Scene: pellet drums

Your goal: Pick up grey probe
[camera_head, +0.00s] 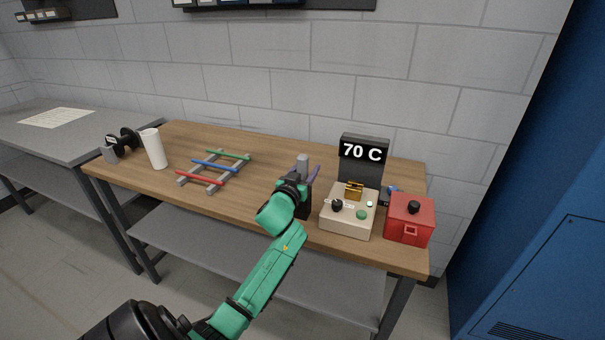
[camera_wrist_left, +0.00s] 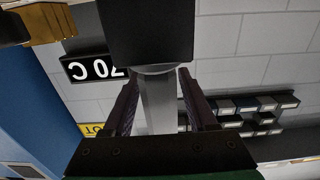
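The grey probe (camera_head: 302,159) stands upright near the back middle of the wooden table. In the left wrist view its pale grey shaft (camera_wrist_left: 158,102) shows upside down, with a dark block (camera_wrist_left: 150,30) at its lower end. My left gripper (camera_head: 307,174) is at the probe, its purple-dark fingers on either side of the shaft. In the left wrist view the gripper (camera_wrist_left: 158,76) looks open, with narrow gaps beside the shaft; contact is not clear. My arm hides part of the probe's base. My right gripper is not in view.
A beige control box (camera_head: 348,212) with a "70 C" display (camera_head: 362,152) stands right of the gripper, with a red box (camera_head: 409,219) beyond it.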

